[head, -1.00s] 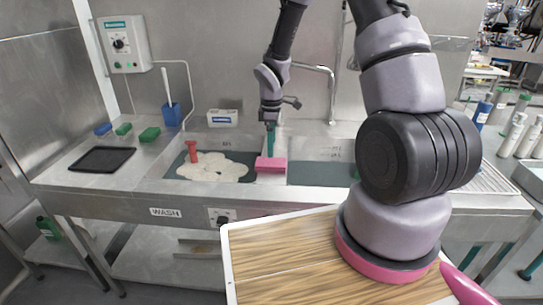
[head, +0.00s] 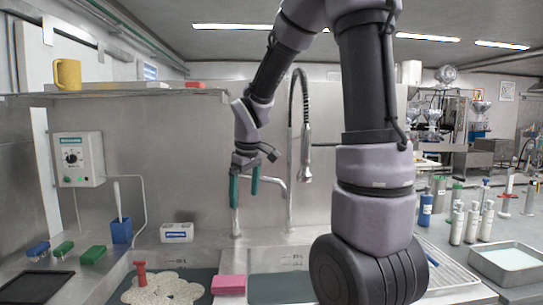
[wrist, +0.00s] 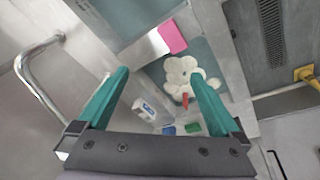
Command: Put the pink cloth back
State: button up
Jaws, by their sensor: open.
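The pink cloth (head: 228,285) lies as a folded pink block on the divider between the two sinks. It also shows in the wrist view (wrist: 173,37), at the edge of a sink, beyond my fingers. My gripper (head: 244,192) is above the cloth in the head view, well clear of it. Its two teal fingers are spread and nothing is between them, as the wrist view also shows (wrist: 160,75).
A tall spring faucet (head: 306,155) stands right of my gripper. A shelf (head: 130,94) with a yellow mug (head: 67,74) is at upper left.

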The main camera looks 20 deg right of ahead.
jog(key=s+d+r+m+t+y, duration=0.1)
jog(key=s+r+m+t, duration=0.3)
jog(key=s+r+m, duration=0.6)
jog(key=s+r+y, duration=0.1)
jog(key=s+r, duration=0.2)
jog(key=s, duration=0.3)
jog(key=shift+s+d+r+m, duration=0.2)
jog(key=shift+d+r+m, duration=0.05)
jog(key=shift+m, duration=0.05)
